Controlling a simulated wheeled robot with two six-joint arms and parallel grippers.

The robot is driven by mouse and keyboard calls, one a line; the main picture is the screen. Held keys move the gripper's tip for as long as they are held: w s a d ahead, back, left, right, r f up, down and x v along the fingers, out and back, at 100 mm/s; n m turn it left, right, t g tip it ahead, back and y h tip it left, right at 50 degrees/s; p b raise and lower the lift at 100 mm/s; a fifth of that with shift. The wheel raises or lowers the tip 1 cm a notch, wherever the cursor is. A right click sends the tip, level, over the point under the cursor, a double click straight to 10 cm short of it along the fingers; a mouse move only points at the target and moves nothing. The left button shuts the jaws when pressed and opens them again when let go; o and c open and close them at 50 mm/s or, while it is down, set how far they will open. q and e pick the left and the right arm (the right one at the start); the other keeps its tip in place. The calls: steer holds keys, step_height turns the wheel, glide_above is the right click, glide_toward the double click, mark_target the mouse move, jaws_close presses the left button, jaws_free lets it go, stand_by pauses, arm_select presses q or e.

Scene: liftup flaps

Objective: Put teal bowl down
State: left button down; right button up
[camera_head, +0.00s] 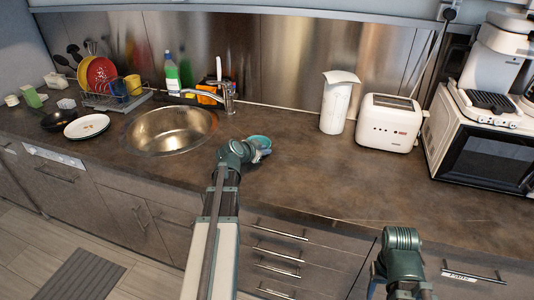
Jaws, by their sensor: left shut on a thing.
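The teal bowl (260,141) is small and rounded. It is at the front middle of the dark counter, to the right of the sink. My left gripper (263,151) is shut on the bowl, at its near side, and partly hides it. Whether the bowl's underside touches the counter cannot be made out. My right arm shows at the lower right, in front of the drawers and below the counter edge. Its fingers cannot be made out.
The counter (310,185) is clear right of the bowl. A round metal sink (170,130) lies to the left. A white plate (87,126) lies far left.

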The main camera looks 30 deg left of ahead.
arm_select(q)
steer(key=shift+f, duration=0.15)
steer(key=c, duration=0.9)
jaws_free()
steer(key=shift+r, duration=0.2)
steer(key=shift+s+r, duration=0.25)
steer(key=shift+s, duration=0.05)
steer(key=p+v, duration=0.6)
steer(key=v, duration=0.5)
steer(key=shift+s, duration=0.15)
steer(key=shift+f, duration=0.1)
